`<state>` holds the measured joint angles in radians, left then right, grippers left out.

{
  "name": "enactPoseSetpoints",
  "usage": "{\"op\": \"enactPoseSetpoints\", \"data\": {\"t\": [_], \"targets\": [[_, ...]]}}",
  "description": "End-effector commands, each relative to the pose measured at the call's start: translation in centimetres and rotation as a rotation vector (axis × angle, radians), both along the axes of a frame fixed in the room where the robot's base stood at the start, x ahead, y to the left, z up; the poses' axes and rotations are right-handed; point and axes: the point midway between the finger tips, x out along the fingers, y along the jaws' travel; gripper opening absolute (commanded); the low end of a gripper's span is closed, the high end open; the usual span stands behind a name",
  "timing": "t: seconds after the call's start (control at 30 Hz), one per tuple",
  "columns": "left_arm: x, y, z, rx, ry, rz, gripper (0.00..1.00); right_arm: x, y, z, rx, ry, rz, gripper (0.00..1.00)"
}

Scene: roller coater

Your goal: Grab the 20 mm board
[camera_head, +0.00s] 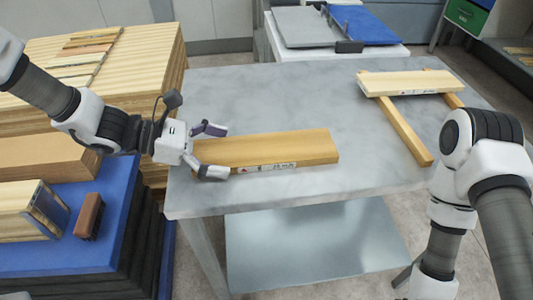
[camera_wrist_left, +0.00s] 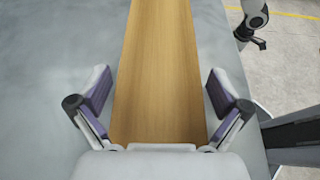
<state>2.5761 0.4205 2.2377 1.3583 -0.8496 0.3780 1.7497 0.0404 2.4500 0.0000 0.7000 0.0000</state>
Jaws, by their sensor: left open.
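A light wooden board (camera_head: 275,147) lies flat on the grey table, with a small white printed label on its front edge. The print is too small to read surely. My left gripper (camera_head: 214,151) is open at the board's left end, one finger on each side. In the left wrist view the board (camera_wrist_left: 158,50) runs between the two open fingers, with a gap on both sides. A second wooden board (camera_head: 410,82) lies across two wooden strips at the table's back right. My right arm is at the right; its gripper end shows small in the left wrist view (camera_wrist_left: 259,42).
The grey table (camera_head: 300,95) is clear between the two boards. A strip (camera_head: 403,133) points toward the front right. At the left are a blue-topped stack (camera_head: 60,258) with wooden blocks and a brown block (camera_head: 89,216), and a large wood stack (camera_head: 160,55) behind.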

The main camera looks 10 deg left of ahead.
Motion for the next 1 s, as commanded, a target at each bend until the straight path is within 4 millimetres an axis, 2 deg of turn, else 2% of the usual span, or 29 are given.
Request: {"op": "enactPoseSetpoints", "data": {"t": [0.27,0.37,0.43,0.47,0.77,1.0], "targets": [[0.2,-0.6,-0.2,-0.001,-0.001,0.002,1.0,0.0,0.0,-0.1,0.0,0.0,0.001,0.0],[0.2,-0.6,-0.2,-0.001,-0.001,0.001,0.68,0.0,0.0,-0.1,0.0,0.0,0.001,0.0],[0.2,-0.6,-0.3,-0.001,-0.001,0.001,0.43,0.0,0.0,-0.1,0.0,0.0,0.001,0.0],[0.2,-0.6,-0.3,-0.001,-0.001,0.001,0.38,0.0,0.0,-0.1,0.0,0.0,0.001,0.0],[0.2,-0.6,-0.1,-0.001,-0.002,0.001,0.38,0.0,0.0,-0.1,0.0,0.0,0.0,0.0],[0.2,-0.6,2.0,-0.001,-0.004,0.001,0.38,0.0,0.0,0.4,0.0,0.0,0.0,0.0]]}}
